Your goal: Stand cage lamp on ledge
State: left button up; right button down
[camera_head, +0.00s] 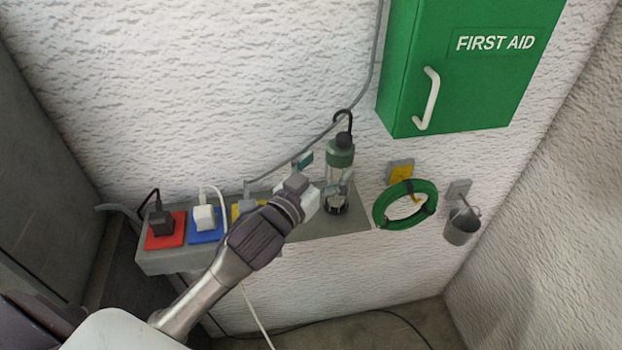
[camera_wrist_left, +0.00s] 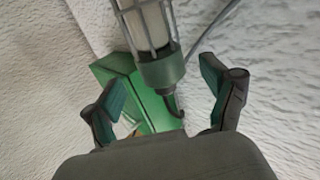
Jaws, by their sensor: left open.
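The cage lamp (camera_head: 340,155) has a green collar, a clear caged body and a dark hook on top. It looks upright, with its foot on the right part of the grey ledge (camera_head: 345,222). My left gripper (camera_head: 325,173) is open at the lamp, its fingers apart. In the left wrist view the lamp (camera_wrist_left: 160,68) appears hook-down, between the two spread fingers of the left gripper (camera_wrist_left: 163,88), with clear gaps on both sides. The hand hides part of the ledge. My right gripper is not in view.
Red (camera_head: 178,241) and blue (camera_head: 217,236) socket plates with plugs sit left on the ledge. A green first aid cabinet (camera_head: 470,90) hangs above right. A green cable coil (camera_head: 378,213) and a grey cup (camera_head: 461,228) hang to the right. A grey cable runs behind the lamp.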

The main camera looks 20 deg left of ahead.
pick_arm(q)
jog(key=s+a, duration=0.1)
jog(key=s, duration=0.6)
jog(key=shift+a, duration=0.15)
